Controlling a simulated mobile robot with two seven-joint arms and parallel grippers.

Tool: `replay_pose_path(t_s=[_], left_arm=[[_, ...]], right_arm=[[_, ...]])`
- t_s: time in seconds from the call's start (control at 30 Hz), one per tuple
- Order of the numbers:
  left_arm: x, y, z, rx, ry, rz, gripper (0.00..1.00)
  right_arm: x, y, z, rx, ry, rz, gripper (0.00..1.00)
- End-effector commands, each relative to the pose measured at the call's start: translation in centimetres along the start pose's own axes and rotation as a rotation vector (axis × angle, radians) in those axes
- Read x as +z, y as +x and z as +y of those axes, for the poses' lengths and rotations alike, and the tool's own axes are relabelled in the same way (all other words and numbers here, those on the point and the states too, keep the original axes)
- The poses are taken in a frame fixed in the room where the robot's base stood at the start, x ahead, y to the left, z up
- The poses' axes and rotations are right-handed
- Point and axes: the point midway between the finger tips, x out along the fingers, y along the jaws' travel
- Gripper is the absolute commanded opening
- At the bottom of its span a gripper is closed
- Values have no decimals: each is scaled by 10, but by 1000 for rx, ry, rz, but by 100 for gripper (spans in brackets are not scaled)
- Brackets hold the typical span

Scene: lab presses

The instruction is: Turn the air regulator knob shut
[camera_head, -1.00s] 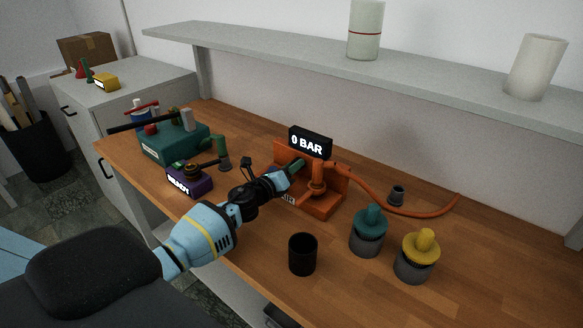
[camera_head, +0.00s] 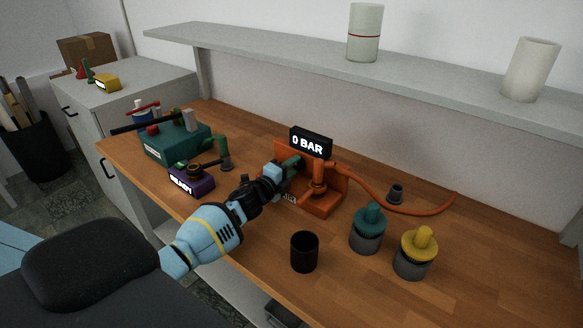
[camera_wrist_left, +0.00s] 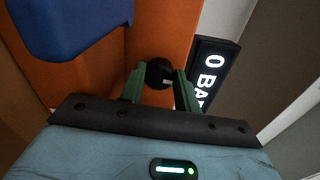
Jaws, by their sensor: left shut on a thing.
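The air regulator is an orange unit (camera_head: 322,204) on the bench, with a black display (camera_head: 310,143) reading "0 BAR" on top. My left gripper (camera_head: 298,162) reaches its left side from the front left. In the left wrist view the green fingers (camera_wrist_left: 160,88) stand either side of a round black knob (camera_wrist_left: 160,72) on an orange panel (camera_wrist_left: 95,75), shut on it. The display (camera_wrist_left: 212,75) appears sideways there. In the head view the gripper hides the knob. My right gripper is in neither view.
An orange hose (camera_head: 400,211) runs right from the regulator. A black cup (camera_head: 304,252), a teal-topped pot (camera_head: 367,230) and a yellow-topped pot (camera_head: 416,255) stand in front. A purple box (camera_head: 190,180) and green machine (camera_head: 172,143) are left. A blue part (camera_wrist_left: 70,25) shows near the gripper.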

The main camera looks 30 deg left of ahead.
Motion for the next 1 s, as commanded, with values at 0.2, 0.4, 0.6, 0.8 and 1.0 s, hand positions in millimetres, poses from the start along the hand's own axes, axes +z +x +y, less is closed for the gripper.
replay_pose_path(t_s=[0.2, 0.4, 0.6, 0.8, 1.0], left_arm=[[0, 0, 0, 0, -77, 0, 9], [0, 0, 1, 1, -107, 1, 9], [0, 0, 1, 1, -111, 0, 9], [0, 0, 1, 1, -111, 0, 33], [0, 0, 1, 1, -109, 0, 54]], right_arm=[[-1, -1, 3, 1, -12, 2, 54], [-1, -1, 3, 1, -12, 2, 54], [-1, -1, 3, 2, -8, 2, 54], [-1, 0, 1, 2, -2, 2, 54], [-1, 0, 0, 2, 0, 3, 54]])
